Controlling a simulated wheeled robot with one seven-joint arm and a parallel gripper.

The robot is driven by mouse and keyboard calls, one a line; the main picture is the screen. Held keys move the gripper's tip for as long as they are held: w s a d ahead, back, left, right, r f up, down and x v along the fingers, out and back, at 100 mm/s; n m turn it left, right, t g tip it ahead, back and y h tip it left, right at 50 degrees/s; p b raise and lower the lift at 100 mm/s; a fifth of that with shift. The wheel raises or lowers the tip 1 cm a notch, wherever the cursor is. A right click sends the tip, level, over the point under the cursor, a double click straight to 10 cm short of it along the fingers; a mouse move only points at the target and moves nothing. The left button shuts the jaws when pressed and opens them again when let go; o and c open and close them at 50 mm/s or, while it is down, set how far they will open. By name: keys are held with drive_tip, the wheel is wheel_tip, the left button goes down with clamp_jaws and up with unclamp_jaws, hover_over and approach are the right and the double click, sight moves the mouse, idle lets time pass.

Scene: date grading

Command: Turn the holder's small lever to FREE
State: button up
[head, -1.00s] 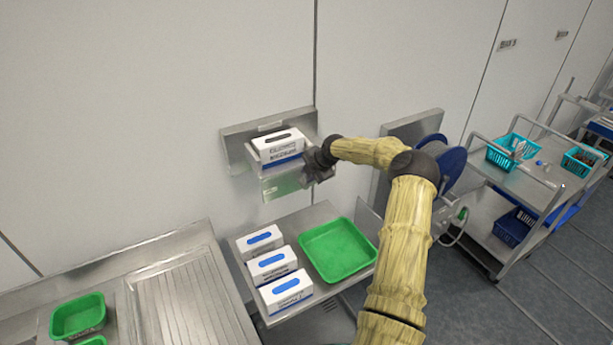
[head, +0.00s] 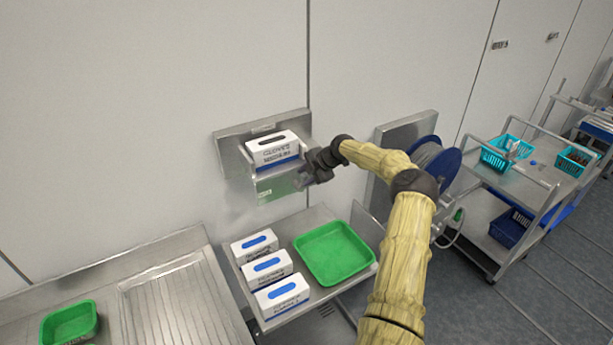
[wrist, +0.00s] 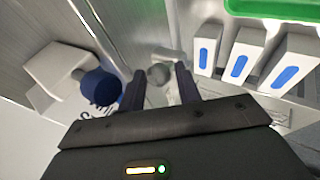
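The metal wall holder (head: 232,150) carries a white and blue glove box (head: 272,148), with a greenish clear panel (head: 278,187) below it. My gripper (head: 312,172) is at the holder's right side in the head view. In the wrist view my gripper (wrist: 161,88) has its two dark fingers apart. A small grey rounded knob (wrist: 158,74), apparently the lever's end, shows between the fingertips. I cannot tell whether a finger touches it. The lever's arm and any FREE marking are not readable.
A side table below the holder bears several white boxes with blue slots (head: 273,267) and a green tray (head: 335,252). A blue hose reel (head: 440,165) is on the wall to the right. A trolley (head: 520,180) with teal baskets stands farther right.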

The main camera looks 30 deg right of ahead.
idle(0.3)
drive_tip(key=b+v, duration=0.8)
drive_tip(key=v, duration=0.9)
drive_tip(key=shift+r, duration=0.1)
drive_tip(key=s+a+f+m+g+h+b, duration=0.15)
drive_tip(key=a+f, duration=0.35)
drive_tip(key=a, duration=0.7)
drive_tip(key=s+a+f+m+g+b, duration=0.1)
drive_tip(key=a+f+m+g, duration=0.3)
drive_tip(key=a, duration=0.8)
drive_tip(key=s+a+f+m+b, duration=0.1)
drive_tip(key=s+m, duration=0.3)
drive_tip(key=s, duration=0.4)
drive_tip(key=s+a+f+m+t+h+b, duration=0.1)
drive_tip(key=s+a+f+m, duration=0.3)
drive_tip(key=s, duration=0.5)
drive_tip(key=s+a+f+m+h+b, duration=0.1)
drive_tip(key=s+a+f+m, duration=0.1)
drive_tip(key=s+m, duration=0.4)
drive_tip(key=shift+s+a+f, duration=0.1)
drive_tip(key=shift+s+a, duration=0.2)
drive_tip(key=shift+s, duration=0.3)
drive_tip(key=shift+s+a+f, duration=0.1)
drive_tip(key=shift+s+a, duration=0.2)
drive_tip(key=shift+s, duration=0.3)
